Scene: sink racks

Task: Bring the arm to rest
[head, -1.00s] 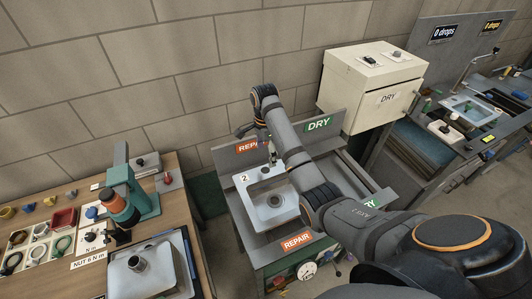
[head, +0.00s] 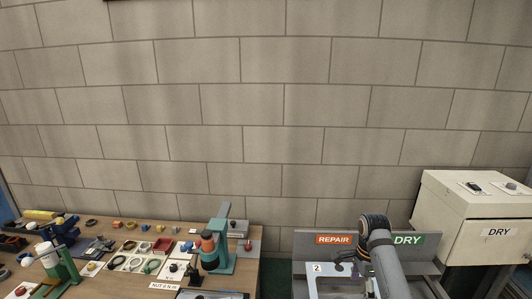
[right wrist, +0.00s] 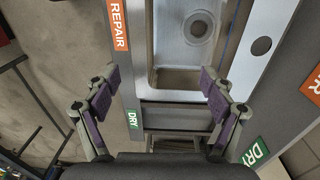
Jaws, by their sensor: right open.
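My right arm comes up from the bottom edge of the head view, at the right of the middle, over the repair/dry rack. My right gripper (right wrist: 160,98) is open in the right wrist view, with its two dark-padded fingers wide apart and nothing between them. Beyond the fingers lies a steel sink (right wrist: 172,79) with a round drain, in the rack. The same sink (head: 318,285), with a tag marked 2, is partly cut off in the head view. My left gripper is in neither view now.
The orange REPAIR sign (head: 333,239) and green DRY sign (head: 408,240) are on the rack's back panel. A cream DRY cabinet (head: 465,215) stands to the right. A wooden workbench (head: 165,232) with tools and small parts is on the left. A block wall closes the back.

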